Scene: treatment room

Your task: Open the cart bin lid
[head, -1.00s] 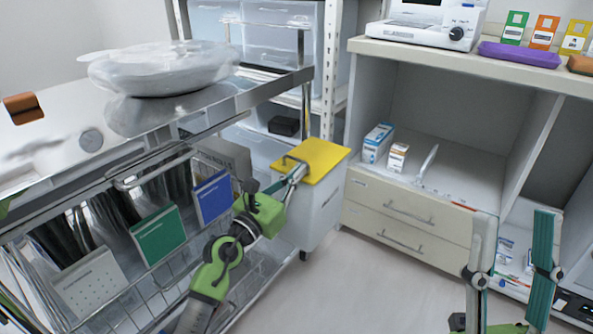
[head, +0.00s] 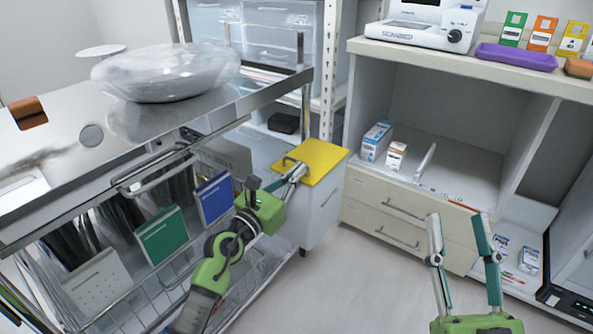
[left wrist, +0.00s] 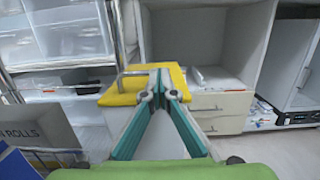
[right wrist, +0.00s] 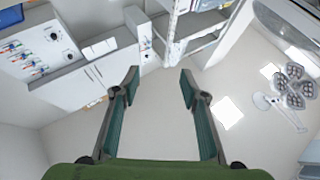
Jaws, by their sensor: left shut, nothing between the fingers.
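The cart bin is white with a flat yellow lid (head: 325,160) and stands at the right end of the steel cart. The lid lies closed on the bin body (head: 318,215). A thin grey handle (head: 289,160) rises from the lid. My left gripper (head: 299,171) is shut and empty, its tips over the lid beside the handle; I cannot tell whether they touch. In the left wrist view the lid (left wrist: 118,97) lies under and beyond the shut fingertips (left wrist: 159,82), with the handle to their left. My right gripper (head: 457,218) is open and empty, right of the bin.
The steel cart (head: 150,125) fills the left, with a wrapped tray (head: 165,72) on top and folders in its wire basket. A shelf unit with drawers (head: 390,215) stands right of the bin, holding small boxes (head: 377,140). Floor between them is clear.

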